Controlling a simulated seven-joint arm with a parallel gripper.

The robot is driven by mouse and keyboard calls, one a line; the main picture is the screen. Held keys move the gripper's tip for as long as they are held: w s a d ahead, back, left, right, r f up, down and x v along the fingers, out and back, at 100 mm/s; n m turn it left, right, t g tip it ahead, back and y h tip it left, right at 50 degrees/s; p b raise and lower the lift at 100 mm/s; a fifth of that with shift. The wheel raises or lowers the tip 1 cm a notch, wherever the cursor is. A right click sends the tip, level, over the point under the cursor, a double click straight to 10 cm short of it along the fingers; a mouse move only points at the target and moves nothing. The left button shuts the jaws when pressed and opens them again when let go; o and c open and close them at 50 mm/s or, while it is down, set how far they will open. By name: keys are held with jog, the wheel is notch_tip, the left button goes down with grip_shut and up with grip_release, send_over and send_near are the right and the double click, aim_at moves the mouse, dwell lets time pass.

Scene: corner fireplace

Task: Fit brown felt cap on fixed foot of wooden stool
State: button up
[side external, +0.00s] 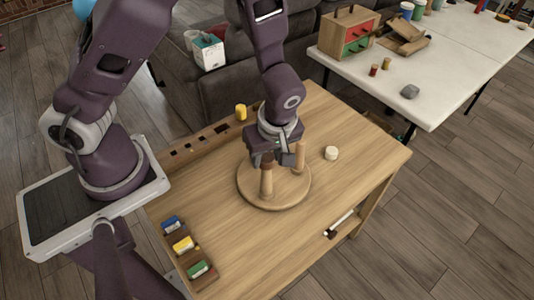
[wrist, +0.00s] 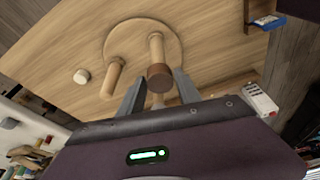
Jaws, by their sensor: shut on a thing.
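The wooden stool lies upside down, its round seat (side external: 250,192) flat on the table and its legs pointing up. The brown felt cap (wrist: 160,78) sits at the end of one leg (wrist: 156,48), in line with it; whether it is fully seated I cannot tell. It also shows dark at the top of the front leg (side external: 267,182) in the side view. My gripper (wrist: 161,72) is shut on the cap, one finger on each side. A second leg (wrist: 112,78) stands beside it, bare. My gripper (side external: 271,163) partly hides the leg tops in the side view.
A white round piece (side external: 331,153) lies right of the stool. A yellow piece (side external: 241,112) stands by a slotted wooden strip (side external: 190,147) at the back edge. A rack (side external: 186,250) with blue, yellow and green items is at front left. The table's right side is clear.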

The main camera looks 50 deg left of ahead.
jog(key=shift+f, duration=1.3)
dwell(0.4)
jog(key=o, duration=1.3)
jog(key=shift+c, duration=0.2)
jog(key=v, duration=0.7)
jog(key=shift+r, duration=0.3)
jog(key=s+a+r+m+t+h, duration=0.1)
jog(key=s+a+r+m+t, duration=0.1)
jog(key=s+r+m, duration=0.5)
jog(key=s+a+r+m+t+h, duration=0.2)
jog(key=s+a+r+m, duration=0.2)
jog(key=r, duration=1)
jog(key=s+m, duration=0.2)
jog(key=m, duration=0.2)
jog(key=shift+s+m+t, duration=0.3)
jog(key=shift+s+t, duration=0.05)
jog(key=shift+t, duration=0.05)
